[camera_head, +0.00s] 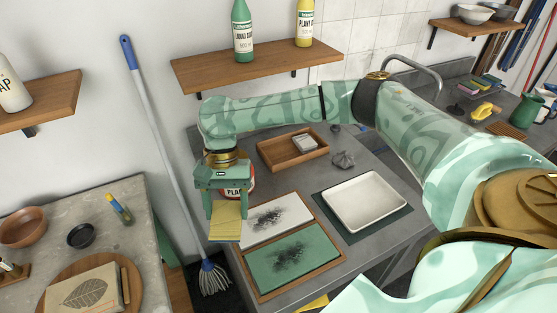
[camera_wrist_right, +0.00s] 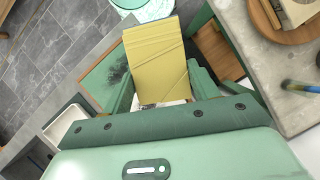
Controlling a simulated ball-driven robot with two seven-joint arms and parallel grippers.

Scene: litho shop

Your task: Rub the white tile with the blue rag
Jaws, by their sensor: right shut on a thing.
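The white tile (camera_head: 262,232) lies in a wooden frame on the grey bench, with a dark smudge on it. A green tile (camera_head: 315,243) with its own dark smudge lies beside it, and part of it shows in the wrist view (camera_wrist_right: 98,85). My right gripper (camera_head: 228,205) is shut on a flat yellow folded piece (camera_wrist_right: 158,60), likely a cloth, just left of the white tile. In the head view the piece overlaps the tile's left edge; I cannot tell whether it touches. I cannot make out a blue rag. My left gripper is not in view.
A white tray (camera_head: 365,203) sits on a dark mat right of the tiles. A lettered tin (camera_head: 249,186) stands close behind my gripper. A mop (camera_head: 165,160) leans left of the bench.

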